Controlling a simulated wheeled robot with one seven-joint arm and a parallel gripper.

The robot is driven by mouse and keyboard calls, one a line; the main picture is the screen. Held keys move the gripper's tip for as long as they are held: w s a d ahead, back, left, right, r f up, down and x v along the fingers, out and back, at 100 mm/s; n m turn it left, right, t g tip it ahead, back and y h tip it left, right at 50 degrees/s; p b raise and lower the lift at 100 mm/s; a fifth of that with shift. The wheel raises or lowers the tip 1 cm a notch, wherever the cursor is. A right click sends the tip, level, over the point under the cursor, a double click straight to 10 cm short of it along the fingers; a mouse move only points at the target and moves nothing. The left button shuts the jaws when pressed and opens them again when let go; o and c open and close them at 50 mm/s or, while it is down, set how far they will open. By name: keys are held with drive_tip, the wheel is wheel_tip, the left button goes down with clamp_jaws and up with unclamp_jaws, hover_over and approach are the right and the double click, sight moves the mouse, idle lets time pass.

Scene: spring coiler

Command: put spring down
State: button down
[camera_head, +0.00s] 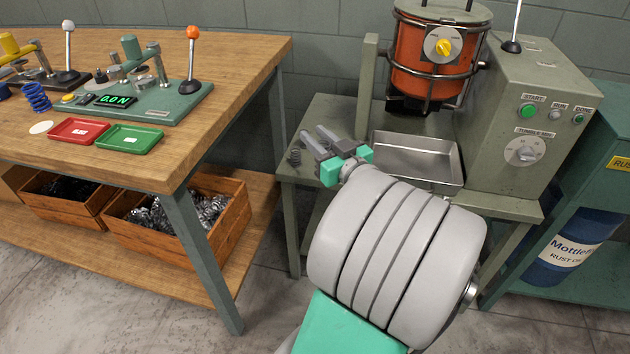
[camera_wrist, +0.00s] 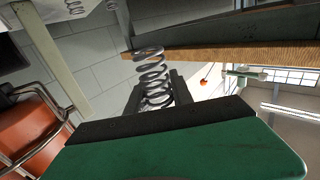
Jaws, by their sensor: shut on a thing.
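My gripper (camera_head: 322,142) is over the left part of the green machine table (camera_head: 310,120). In the wrist view its dark fingers (camera_wrist: 154,95) are shut on a grey metal spring (camera_wrist: 151,70), which sticks out past the fingertips. The held spring is hard to make out in the head view. A small dark coil (camera_head: 294,157) shows just left of the fingers, at the table's left corner. A coil (camera_wrist: 75,7) also shows on a pale surface at the top edge of the wrist view. I cannot tell whether these are the same coil.
A metal tray (camera_head: 418,158) lies right of my gripper, below an orange drum (camera_head: 432,70). A control box (camera_head: 530,120) stands further right. The wooden bench (camera_head: 215,85) at left holds a blue spring (camera_head: 37,97), a red tray (camera_head: 78,132) and a green tray (camera_head: 130,139).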

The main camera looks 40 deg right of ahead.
drive_tip(key=shift+s+d+f, duration=0.35)
drive_tip(key=shift+d+f, duration=0.1)
drive_tip(key=shift+f, duration=0.15)
drive_tip(key=shift+w+d+f+b, duration=0.1)
drive_tip(key=shift+w+d+b, duration=0.1)
drive_tip(key=shift+d+b, duration=0.1)
drive_tip(key=w+d+f+b, duration=0.1)
drive_tip(key=w+d+f, duration=0.1)
drive_tip(key=w+f, duration=0.1)
drive_tip(key=w+d+f+b, duration=0.1)
drive_tip(key=w+d+f, duration=0.1)
drive_tip(key=w, duration=0.2)
drive_tip(key=w+d+f+b, duration=0.1)
drive_tip(key=w+d+f, duration=0.1)
drive_tip(key=w+f, duration=0.1)
drive_tip(key=shift+w+d+f+b, duration=0.3)
drive_tip(key=shift+f+b, duration=0.05)
drive_tip(key=shift+b, duration=0.05)
drive_tip(key=shift+w+d+f, duration=0.15)
drive_tip(key=shift+w+f, duration=0.05)
drive_tip(key=shift+f, duration=0.1)
drive_tip(key=shift+w+f+b, duration=0.1)
drive_tip(key=shift+f+b, duration=1.05)
drive_tip(key=shift+f, duration=0.6)
drive_tip(key=c, duration=1.4)
unclamp_jaws()
